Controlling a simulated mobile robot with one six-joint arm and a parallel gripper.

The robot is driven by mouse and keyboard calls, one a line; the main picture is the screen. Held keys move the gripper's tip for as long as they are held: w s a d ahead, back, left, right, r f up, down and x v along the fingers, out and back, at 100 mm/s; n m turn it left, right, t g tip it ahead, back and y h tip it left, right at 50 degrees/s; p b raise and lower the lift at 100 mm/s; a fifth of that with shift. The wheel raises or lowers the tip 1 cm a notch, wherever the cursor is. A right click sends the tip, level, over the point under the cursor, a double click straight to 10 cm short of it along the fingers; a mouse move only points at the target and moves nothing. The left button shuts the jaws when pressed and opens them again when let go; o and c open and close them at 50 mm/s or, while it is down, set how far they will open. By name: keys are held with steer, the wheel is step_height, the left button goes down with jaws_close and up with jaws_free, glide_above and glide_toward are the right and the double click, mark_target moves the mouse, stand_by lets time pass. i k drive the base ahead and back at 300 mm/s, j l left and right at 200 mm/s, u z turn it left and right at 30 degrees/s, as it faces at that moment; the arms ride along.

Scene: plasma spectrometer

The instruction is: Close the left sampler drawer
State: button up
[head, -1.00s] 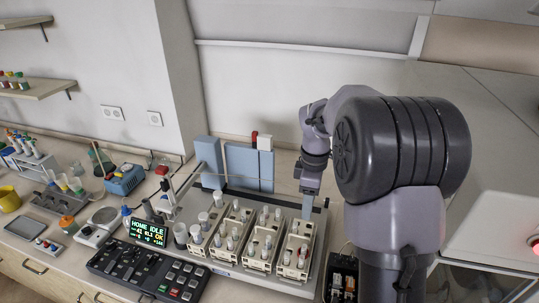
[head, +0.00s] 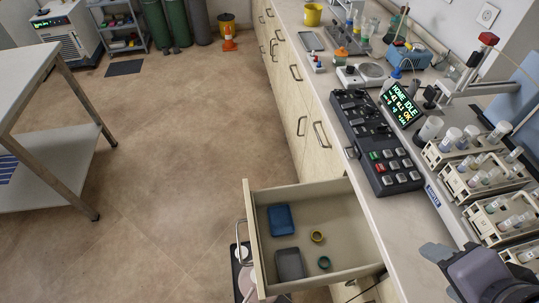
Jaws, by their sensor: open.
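A pale drawer (head: 329,192) under the counter is pulled far out into the room in the head view. Its front panel (head: 254,236) faces left, with a metal bar handle (head: 239,232) on it. Part of my arm shows at the lower right, beside the sampler racks and right of the drawer. My gripper's fingers are not visible.
The counter (head: 384,212) carries a black keypad (head: 376,144), a lit display (head: 402,105) and sample racks (head: 478,178). Other cabinet fronts (head: 291,96) are shut. A metal-legged table (head: 62,62) stands at left. The floor (head: 175,170) between is clear.

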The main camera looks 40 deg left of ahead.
mark_target(332, 207)
steer(key=j+u, duration=0.1)
steer(key=u, duration=0.3)
steer(key=j+u, duration=0.15)
steer(key=u, duration=0.25)
steer(key=j+u, duration=0.15)
steer(key=u, duration=0.25)
steer(key=j+u, duration=0.15)
steer(key=u, duration=0.25)
steer(key=k+j+u, duration=0.1)
steer(key=j+u, duration=0.15)
steer(key=j, duration=0.25)
steer(key=j+u, duration=0.2)
steer(key=j, duration=0.3)
steer(key=k, duration=0.05)
